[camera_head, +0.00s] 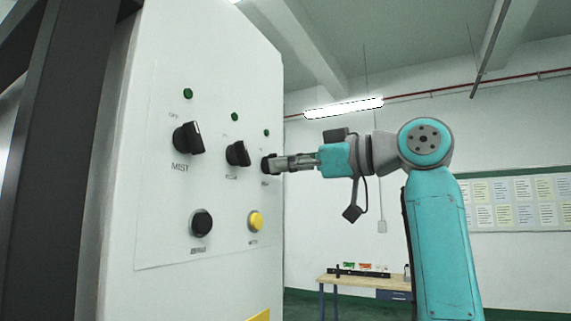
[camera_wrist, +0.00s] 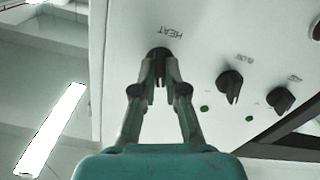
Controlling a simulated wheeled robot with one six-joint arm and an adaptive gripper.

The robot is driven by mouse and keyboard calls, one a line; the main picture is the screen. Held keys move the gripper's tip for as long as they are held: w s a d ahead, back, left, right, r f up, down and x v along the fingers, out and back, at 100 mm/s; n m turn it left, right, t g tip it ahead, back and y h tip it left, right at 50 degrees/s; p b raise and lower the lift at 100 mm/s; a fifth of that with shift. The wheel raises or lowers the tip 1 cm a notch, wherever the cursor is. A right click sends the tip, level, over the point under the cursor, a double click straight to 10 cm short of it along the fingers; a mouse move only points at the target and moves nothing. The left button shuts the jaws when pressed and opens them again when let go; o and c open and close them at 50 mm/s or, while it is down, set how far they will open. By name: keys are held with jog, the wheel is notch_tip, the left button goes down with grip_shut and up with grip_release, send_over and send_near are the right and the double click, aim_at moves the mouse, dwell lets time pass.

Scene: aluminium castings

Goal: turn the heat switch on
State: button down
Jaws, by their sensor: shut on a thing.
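The heat switch (camera_wrist: 158,53) is a black rotary knob on the white control panel (camera_head: 150,225), with the word HEAT printed beside it in the wrist view. In the head view it is the far right knob (camera_head: 266,164) of the upper row, partly hidden by my fingers. My gripper (camera_wrist: 160,80) is shut on this knob, one finger on each side of its grip. In the head view my gripper (camera_head: 279,163) reaches the panel from the right, roughly level. The exact angle of the knob is hard to tell.
The MIST knob (camera_head: 188,138) and a middle knob (camera_head: 238,154) sit to the left on the panel. Green lamps (camera_head: 188,93) are above the knobs. A black button (camera_head: 202,223) and a yellow button (camera_head: 256,222) are below. A table (camera_head: 350,279) stands behind.

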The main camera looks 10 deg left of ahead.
jog(key=shift+m, duration=4.9)
jog(key=c, duration=1.2)
grip_release()
jog(key=shift+d, duration=0.1)
jog(key=v, duration=1.1)
jog(key=shift+s+d, duration=0.1)
jog(key=shift+d, duration=0.3)
